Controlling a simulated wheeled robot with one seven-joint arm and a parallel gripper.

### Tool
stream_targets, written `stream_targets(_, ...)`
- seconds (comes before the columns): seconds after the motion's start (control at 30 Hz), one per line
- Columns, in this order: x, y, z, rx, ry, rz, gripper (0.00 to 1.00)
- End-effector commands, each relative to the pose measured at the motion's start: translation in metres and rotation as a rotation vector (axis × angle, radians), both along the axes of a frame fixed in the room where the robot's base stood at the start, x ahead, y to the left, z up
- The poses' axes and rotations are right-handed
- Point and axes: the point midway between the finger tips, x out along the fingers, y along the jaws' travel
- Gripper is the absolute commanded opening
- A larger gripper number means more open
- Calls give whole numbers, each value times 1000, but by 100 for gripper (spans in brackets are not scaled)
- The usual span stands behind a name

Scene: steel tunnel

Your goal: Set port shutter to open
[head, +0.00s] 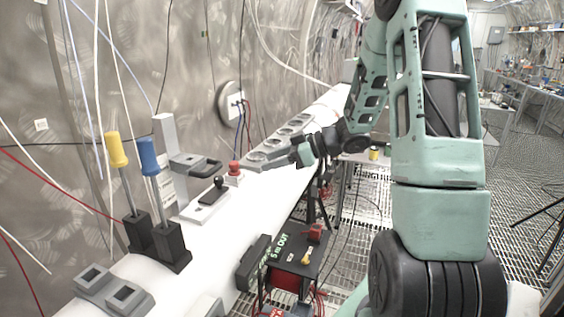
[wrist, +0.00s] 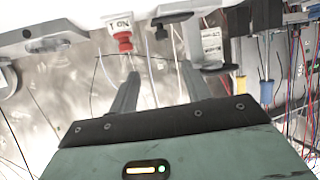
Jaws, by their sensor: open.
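No part is clearly labelled as the port shutter, so I cannot tell which one it is. A black knob (head: 218,182) stands on a white plate (head: 203,208) on the white bench; the knob also shows in the wrist view (wrist: 172,18). Behind it is a grey upright post with a dark handle (head: 203,166). My gripper (head: 268,161) is over the bench near the ports and a red button. In the wrist view its fingers (wrist: 160,76) are apart with nothing held between them.
Yellow (head: 117,150) and blue (head: 149,156) handled tools stand upright in black holders. Cables hang along the wall. A black box (head: 297,254) sits below the bench edge.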

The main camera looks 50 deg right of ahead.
Motion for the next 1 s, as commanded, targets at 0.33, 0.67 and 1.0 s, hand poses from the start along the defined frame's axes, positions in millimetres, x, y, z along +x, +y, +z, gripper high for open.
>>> stream_targets(0.33,-16,-12,8,0,0,0,48)
stream_targets(0.67,-15,-12,8,0,0,0,48)
stream_targets(1.0,5,-4,9,-64,1,-75,48)
